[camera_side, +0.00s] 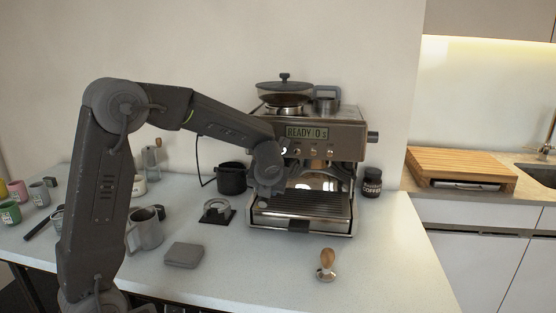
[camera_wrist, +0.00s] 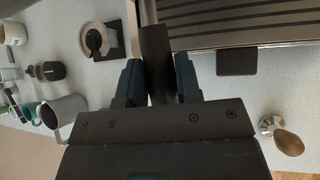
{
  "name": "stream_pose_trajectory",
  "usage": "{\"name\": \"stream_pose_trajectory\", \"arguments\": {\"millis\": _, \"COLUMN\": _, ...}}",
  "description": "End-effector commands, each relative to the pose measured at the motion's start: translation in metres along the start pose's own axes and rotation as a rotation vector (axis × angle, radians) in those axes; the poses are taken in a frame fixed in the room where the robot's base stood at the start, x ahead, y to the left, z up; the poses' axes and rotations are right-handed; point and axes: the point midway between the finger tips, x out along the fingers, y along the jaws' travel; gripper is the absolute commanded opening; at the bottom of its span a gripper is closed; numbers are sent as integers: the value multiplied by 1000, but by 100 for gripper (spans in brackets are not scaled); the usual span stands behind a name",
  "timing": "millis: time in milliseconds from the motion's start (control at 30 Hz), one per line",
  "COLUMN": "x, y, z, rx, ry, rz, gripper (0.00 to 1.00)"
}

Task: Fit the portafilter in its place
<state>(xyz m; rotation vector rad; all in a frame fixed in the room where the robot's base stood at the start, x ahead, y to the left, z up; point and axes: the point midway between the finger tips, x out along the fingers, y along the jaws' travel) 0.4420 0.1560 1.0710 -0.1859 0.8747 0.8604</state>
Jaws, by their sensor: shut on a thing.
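The espresso machine (camera_side: 310,145) stands at the back of the counter, its display reading "READY". Its drip tray (camera_side: 300,212) shows at the front, and its slatted top is at the upper right of the wrist view (camera_wrist: 245,20). My gripper (camera_wrist: 158,78) is shut on the dark handle of the portafilter (camera_wrist: 157,50), with a blue-grey finger on each side. A metal neck runs from the handle to the top edge, where the basket is out of view. In the side view my gripper (camera_side: 267,180) is at the machine's front left, and I cannot make out the portafilter there.
A black stand with a grey ring (camera_side: 217,210) lies left of the machine, before a black container (camera_side: 231,178). A wooden-handled tamper (camera_side: 326,263) stands in front. A metal pitcher (camera_side: 146,230), a grey square pad (camera_side: 183,254) and several mugs are leftward. A coffee jar (camera_side: 371,183) is right.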

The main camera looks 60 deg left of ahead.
Motion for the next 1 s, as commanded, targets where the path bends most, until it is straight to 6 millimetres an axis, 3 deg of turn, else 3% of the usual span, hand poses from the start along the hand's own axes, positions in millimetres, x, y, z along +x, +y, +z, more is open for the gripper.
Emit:
{"name": "stream_pose_trajectory", "arguments": {"millis": 33, "x": -1, "y": 0, "z": 2, "rx": -2, "ry": -6, "rz": -2, "gripper": 0}}
{"name": "stream_pose_trajectory", "arguments": {"millis": 67, "x": -1, "y": 0, "z": 2, "rx": -2, "ry": -6, "rz": -2, "gripper": 34}}
{"name": "stream_pose_trajectory", "arguments": {"millis": 333, "x": -1, "y": 0, "z": 1, "rx": -1, "ry": -2, "rz": -1, "gripper": 60}}
{"name": "stream_pose_trajectory", "arguments": {"millis": 667, "x": -4, "y": 0, "z": -1, "rx": 1, "ry": 2, "rz": 1, "gripper": 61}}
{"name": "stream_pose_trajectory", "arguments": {"millis": 767, "x": -16, "y": -1, "z": 0, "rx": 1, "ry": -1, "rz": -1, "gripper": 61}}
{"name": "stream_pose_trajectory", "arguments": {"millis": 1000, "x": -69, "y": -1, "z": 1, "rx": 0, "ry": -5, "rz": -5, "gripper": 61}}
